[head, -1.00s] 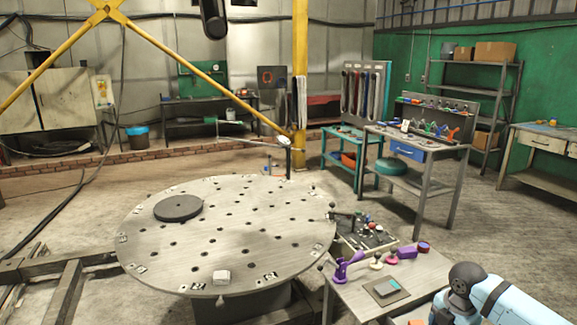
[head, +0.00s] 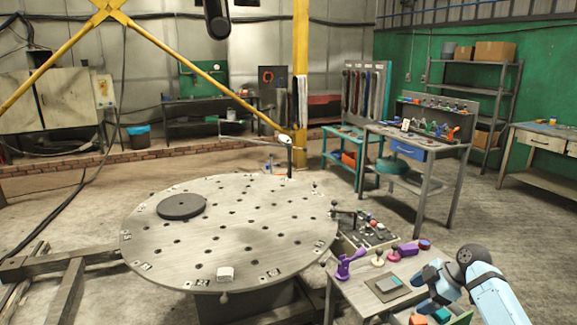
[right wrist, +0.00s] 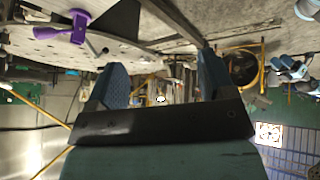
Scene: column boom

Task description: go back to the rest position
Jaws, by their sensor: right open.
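My right gripper (head: 424,291) is at the lower right of the head view, above the right side of the small grey table (head: 350,300). In the right wrist view its two blue fingers (right wrist: 162,75) stand wide apart with nothing between them. My left gripper is not in view.
The small table bears a purple clamp-like tool (head: 350,262), a dark pad (head: 388,287) and several small items. The large round perforated table (head: 230,235) stands to its left, with a dark disc (head: 181,206) on it. A workbench (head: 420,150) stands behind. Open floor lies between.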

